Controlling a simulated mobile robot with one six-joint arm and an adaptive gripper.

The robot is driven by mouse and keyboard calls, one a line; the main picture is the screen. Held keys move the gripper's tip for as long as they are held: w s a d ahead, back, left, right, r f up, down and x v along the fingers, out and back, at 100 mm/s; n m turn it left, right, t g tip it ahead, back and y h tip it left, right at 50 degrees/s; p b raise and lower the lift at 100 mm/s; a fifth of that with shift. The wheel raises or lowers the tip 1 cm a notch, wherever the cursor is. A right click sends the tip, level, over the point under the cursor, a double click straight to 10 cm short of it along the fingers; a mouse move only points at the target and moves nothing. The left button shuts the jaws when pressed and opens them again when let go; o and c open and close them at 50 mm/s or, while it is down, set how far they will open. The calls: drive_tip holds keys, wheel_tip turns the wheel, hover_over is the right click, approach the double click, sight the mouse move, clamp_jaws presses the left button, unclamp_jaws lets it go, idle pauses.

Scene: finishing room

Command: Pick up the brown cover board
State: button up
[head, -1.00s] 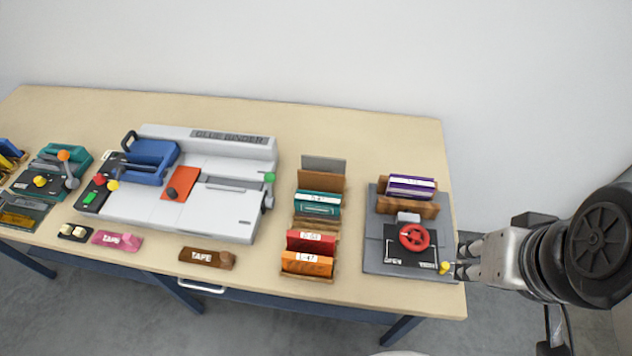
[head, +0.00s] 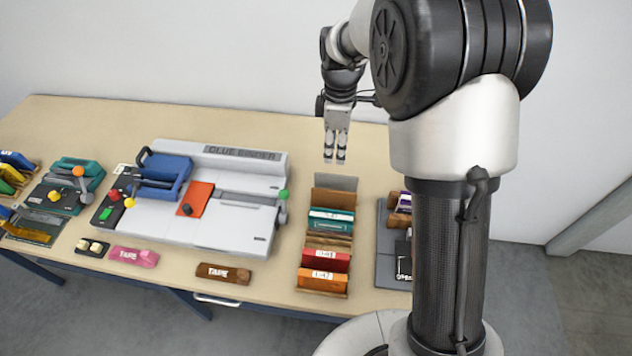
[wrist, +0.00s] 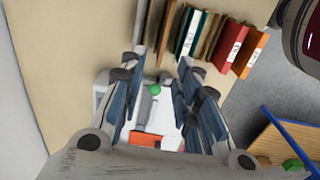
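A brown cover board (head: 333,198) stands upright in a wooden rack (head: 322,291), between a grey board (head: 336,182) at the back and a teal book (head: 331,221) in front. More brown boards (head: 328,241) stand between the teal book and a red book (head: 326,260), so I cannot tell which one is meant. My gripper (head: 335,160) points down above the rear end of the rack, apart from the boards. In the wrist view its fingers (wrist: 157,78) are spread with nothing between them, and the rear brown board (wrist: 165,32) shows beyond them.
An orange book (head: 321,280) fills the rack's front. A large white glue binder (head: 235,230) stands to the left. A grey station (head: 393,268) to the right is partly hidden by my arm. Brown (head: 224,273) and pink (head: 134,257) tape blocks lie at the front edge.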

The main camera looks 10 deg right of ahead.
sight(334, 191)
drive_tip(key=f+b, duration=0.1)
drive_tip(key=f, duration=0.4)
drive_tip(key=f+b, duration=0.1)
drive_tip(key=f, duration=0.5)
drive_tip(key=s+f+b, duration=0.1)
drive_tip(key=f+b, duration=0.1)
drive_tip(key=f, duration=0.4)
drive_tip(key=shift+d+f, duration=0.1)
drive_tip(key=shift+f, duration=0.1)
drive_tip(key=shift+r, duration=0.1)
clamp_jaws()
